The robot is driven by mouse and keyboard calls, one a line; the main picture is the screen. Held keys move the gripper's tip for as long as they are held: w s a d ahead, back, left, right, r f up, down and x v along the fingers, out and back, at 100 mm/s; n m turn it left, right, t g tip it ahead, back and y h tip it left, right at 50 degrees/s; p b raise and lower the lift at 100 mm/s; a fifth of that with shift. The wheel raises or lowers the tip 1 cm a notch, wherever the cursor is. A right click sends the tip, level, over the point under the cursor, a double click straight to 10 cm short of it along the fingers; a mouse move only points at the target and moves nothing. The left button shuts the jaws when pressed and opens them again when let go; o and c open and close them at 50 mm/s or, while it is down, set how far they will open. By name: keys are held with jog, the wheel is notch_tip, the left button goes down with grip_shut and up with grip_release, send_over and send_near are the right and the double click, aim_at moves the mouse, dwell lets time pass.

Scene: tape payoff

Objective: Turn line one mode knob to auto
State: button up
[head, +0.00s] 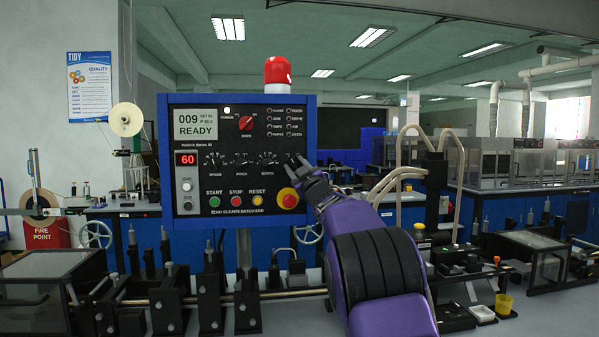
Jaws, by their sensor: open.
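A control panel (221,150) with a blue frame and dark face stands left of centre in the head view. A red rotary knob (246,122) sits in its upper middle, with small lettering around it that I cannot read clearly. It looks like the mode knob. Its pointer appears tilted up toward the right. My purple arm comes up from the lower right. My gripper (296,166) is open and empty at the panel's right edge, below and right of the knob and apart from it in the picture. Its fingers hide part of the panel's right side.
The panel also has a display (195,124) reading READY, black dials, green and yellow buttons, and a red emergency button (288,198) close to my gripper. A red beacon (277,71) stands on top. Machine rails and black blocks (243,300) run below.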

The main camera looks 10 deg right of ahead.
jog(key=b+v, duration=0.2)
jog(key=v, duration=1.5)
jog(key=shift+s, duration=0.2)
jog(key=shift+r, duration=0.1)
